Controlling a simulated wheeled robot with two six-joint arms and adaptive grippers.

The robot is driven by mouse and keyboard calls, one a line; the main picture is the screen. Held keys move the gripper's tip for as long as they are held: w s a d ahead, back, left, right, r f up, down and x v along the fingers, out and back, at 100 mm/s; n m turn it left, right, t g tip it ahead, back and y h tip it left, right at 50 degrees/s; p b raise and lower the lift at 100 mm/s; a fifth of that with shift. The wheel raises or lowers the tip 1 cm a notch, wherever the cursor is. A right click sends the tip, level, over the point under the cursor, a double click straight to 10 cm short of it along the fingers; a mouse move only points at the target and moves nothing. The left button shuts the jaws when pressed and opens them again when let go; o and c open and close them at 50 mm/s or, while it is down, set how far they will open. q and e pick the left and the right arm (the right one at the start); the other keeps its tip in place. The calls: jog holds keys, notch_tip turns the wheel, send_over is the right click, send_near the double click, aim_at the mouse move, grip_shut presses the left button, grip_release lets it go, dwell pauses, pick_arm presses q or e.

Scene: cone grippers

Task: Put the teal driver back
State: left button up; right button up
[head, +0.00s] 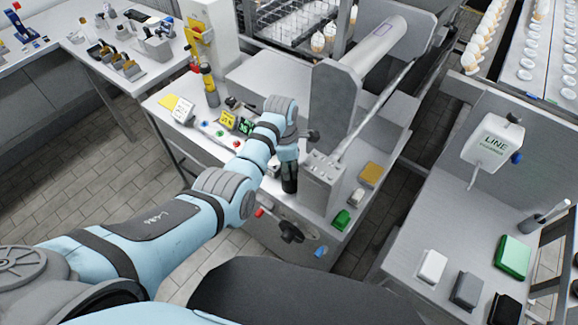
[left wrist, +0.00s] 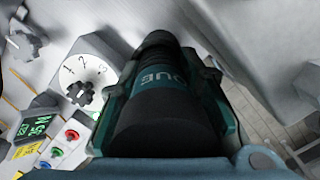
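The teal driver (left wrist: 163,122) fills the middle of the left wrist view. It is a thick black cylinder with a teal lettered band. My left gripper (head: 289,178) has its fingers on both sides of the driver and looks shut on it. In the head view the gripper points down at the front of the machine's bench, beside a grey box-shaped block (head: 323,180). The driver is hard to tell from the dark fingers there, and its lower end is hidden. My right gripper is not in view. I cannot make out a holder for the driver.
A dial marked 1, 2, 3 (left wrist: 84,80), a green display (left wrist: 38,124) and coloured buttons lie left of the driver. A large grey roller (head: 375,45) stands behind the gripper. A black-knobbed handle (head: 290,232) juts out in front.

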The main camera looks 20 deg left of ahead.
pick_arm(q)
jog(key=shift+o, duration=0.6)
jog(key=shift+s+f, duration=0.4)
jog(key=shift+f, duration=0.05)
jog(key=shift+w+f, duration=0.1)
jog(key=shift+w, duration=0.1)
jog(key=shift+r, duration=0.25)
jog(key=r+p, duration=0.1)
jog(key=r, duration=0.7)
jog(key=a+r+p, duration=0.1)
jog(key=r, duration=0.4)
jog(key=shift+p, duration=0.3)
jog(key=shift+w, duration=0.1)
